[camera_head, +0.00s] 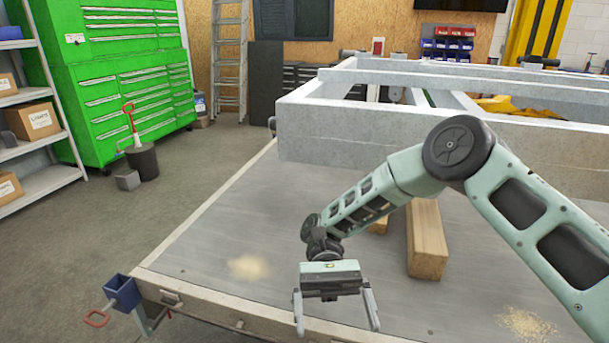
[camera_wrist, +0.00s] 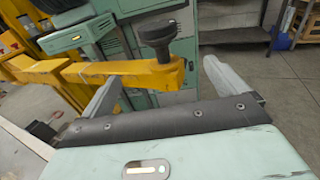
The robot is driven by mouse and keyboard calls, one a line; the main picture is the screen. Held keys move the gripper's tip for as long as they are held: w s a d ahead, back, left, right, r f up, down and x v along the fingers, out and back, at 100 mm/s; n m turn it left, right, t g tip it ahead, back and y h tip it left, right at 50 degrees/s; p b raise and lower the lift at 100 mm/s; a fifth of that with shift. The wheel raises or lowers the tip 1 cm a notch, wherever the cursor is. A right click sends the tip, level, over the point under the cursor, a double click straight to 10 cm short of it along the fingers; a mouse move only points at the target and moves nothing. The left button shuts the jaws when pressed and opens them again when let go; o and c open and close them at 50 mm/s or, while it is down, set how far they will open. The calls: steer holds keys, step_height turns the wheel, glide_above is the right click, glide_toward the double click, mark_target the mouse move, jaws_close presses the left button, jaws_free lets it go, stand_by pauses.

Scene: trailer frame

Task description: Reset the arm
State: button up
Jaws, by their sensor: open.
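My gripper (camera_head: 337,314) hangs at the end of my bent arm in the head view, over the front edge of the workbench (camera_head: 210,240). Its two grey fingers are spread apart with nothing between them. In the wrist view my gripper (camera_wrist: 160,85) also shows open, its fingers at left and right. A yellow clamp arm with a black knob (camera_wrist: 156,35) appears beyond and between the fingers there. I cannot tell how far it is from them.
A grey metal trailer frame (camera_head: 350,134) lies across the back of the bench. The bench's left part is mostly clear.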

steer(key=s+d+r+n+t+y, duration=0.1)
steer(key=s+d+r+n+t, duration=0.6)
steer(key=s+r+t, duration=0.4)
steer(key=s+t, duration=0.1)
steer(key=t, duration=0.5)
steer(key=shift+s+d+r+t+p, duration=0.2)
steer(key=shift+s+d+t+p, duration=0.1)
steer(key=shift+s+d+p, duration=0.1)
